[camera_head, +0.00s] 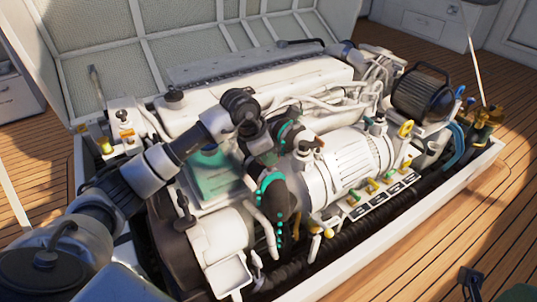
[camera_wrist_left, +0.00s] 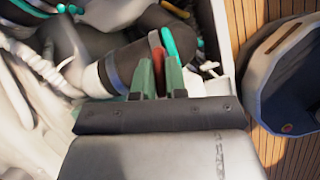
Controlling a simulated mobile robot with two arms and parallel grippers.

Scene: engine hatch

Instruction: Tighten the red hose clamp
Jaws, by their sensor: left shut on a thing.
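My left arm reaches in from the left over the white engine (camera_head: 190,105). Its gripper (camera_wrist_left: 160,70) shows clearly in the left wrist view, with two green fingers shut on the red hose clamp (camera_wrist_left: 156,45). The clamp is a narrow red piece between the fingers, beside a thick black hose (camera_wrist_left: 128,65). Its lower part is hidden by the fingers. In the head view the black hose with teal marks (camera_head: 274,195) stands below my left wrist, and I cannot make out the red clamp there. Small dark parts at the bottom right edge may be my right gripper, mostly cut off.
The raised grey hatch lid (camera_head: 185,25) stands behind the engine. A ribbed white cylinder (camera_head: 355,160) and a row of yellow and green fittings lie right of my left gripper. A black round filter (camera_head: 420,92) is farther right. Wooden deck (camera_head: 490,205) is open at the right.

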